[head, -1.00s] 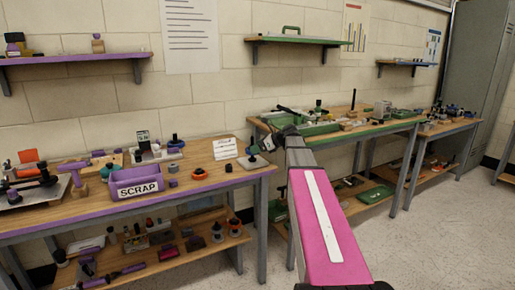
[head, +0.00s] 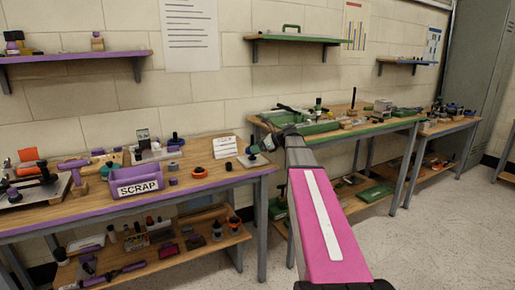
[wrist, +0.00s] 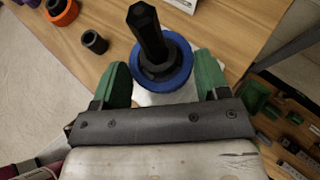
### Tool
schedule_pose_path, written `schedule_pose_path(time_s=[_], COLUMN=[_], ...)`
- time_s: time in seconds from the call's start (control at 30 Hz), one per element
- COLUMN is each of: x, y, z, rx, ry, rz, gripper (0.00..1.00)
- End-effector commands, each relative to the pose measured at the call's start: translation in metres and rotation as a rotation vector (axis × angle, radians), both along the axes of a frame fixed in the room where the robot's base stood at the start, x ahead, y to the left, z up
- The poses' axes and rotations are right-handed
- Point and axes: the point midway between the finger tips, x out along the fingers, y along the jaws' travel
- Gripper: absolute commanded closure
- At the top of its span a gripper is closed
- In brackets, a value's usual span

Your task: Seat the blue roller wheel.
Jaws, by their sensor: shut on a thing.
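The blue roller wheel (wrist: 178,52) is a thick blue ring in the wrist view, around the base of a black hexagonal post (wrist: 148,32). A white base (wrist: 150,98) shows partly beneath it. My gripper (wrist: 162,65) has its green fingers on either side of the wheel and is shut on it. The underside of the wheel is hidden, so I cannot tell whether it touches the white base. In the head view my gripper (head: 268,144) is small, low over the right end of the purple-edged bench (head: 225,181).
A black cup (wrist: 95,42) and an orange ring (wrist: 62,16) stand left of the wheel. A purple SCRAP bin (head: 135,174) is farther left. A white card (head: 225,146) stands behind. The green-edged bench (head: 365,131) is to the right, across a gap.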

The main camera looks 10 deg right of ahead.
Motion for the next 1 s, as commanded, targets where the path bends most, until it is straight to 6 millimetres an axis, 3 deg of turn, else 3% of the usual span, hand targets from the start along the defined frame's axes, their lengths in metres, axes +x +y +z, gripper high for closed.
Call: schedule_pose_path(time_s=[1.0], x=[0.000], y=[0.000], z=[-0.011], rx=[0.000], ry=[0.000], rz=[0.000], gripper=[0.56])
